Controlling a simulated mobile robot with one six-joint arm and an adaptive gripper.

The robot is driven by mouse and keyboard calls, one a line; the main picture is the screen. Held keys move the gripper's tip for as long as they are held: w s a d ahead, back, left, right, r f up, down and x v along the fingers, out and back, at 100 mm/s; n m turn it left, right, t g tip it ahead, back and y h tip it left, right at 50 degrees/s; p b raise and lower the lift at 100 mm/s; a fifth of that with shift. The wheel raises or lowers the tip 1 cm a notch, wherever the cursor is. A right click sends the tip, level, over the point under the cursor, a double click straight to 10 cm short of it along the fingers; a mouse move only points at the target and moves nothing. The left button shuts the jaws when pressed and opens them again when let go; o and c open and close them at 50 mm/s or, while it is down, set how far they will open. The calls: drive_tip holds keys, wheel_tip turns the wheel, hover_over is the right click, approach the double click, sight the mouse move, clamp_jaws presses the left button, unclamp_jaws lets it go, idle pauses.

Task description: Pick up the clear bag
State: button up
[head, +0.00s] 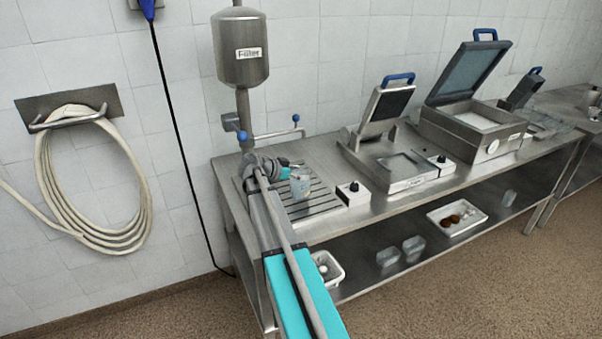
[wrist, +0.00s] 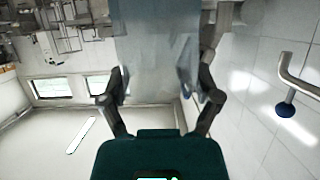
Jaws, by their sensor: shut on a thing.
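The clear bag (head: 300,188) is a small, see-through bluish thing above the slatted drain tray at the left end of the steel table. In the wrist view the bag (wrist: 156,45) fills the space between the fingers and reaches to the top edge. My gripper (head: 287,173) is shut on it, with one finger on each side in the wrist view (wrist: 155,88). In the head view the bag is small, and I cannot tell whether it touches the tray.
The slatted tray (head: 322,205) lies under my arm. A steel filler tank (head: 241,62) on a pole and a blue-knobbed pipe (head: 275,134) stand behind it. To the right are a control box (head: 353,193) and lidded machines (head: 470,128). Clear containers (head: 413,246) sit on the lower shelf.

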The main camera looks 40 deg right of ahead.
drive_tip(key=s+r+p, duration=0.8)
drive_tip(key=s+r, duration=0.1)
drive_tip(key=s, duration=0.4)
drive_tip(key=shift+s+d+r, duration=0.2)
drive_tip(key=shift+s, duration=0.1)
idle(0.6)
drive_tip(key=shift+d, duration=0.15)
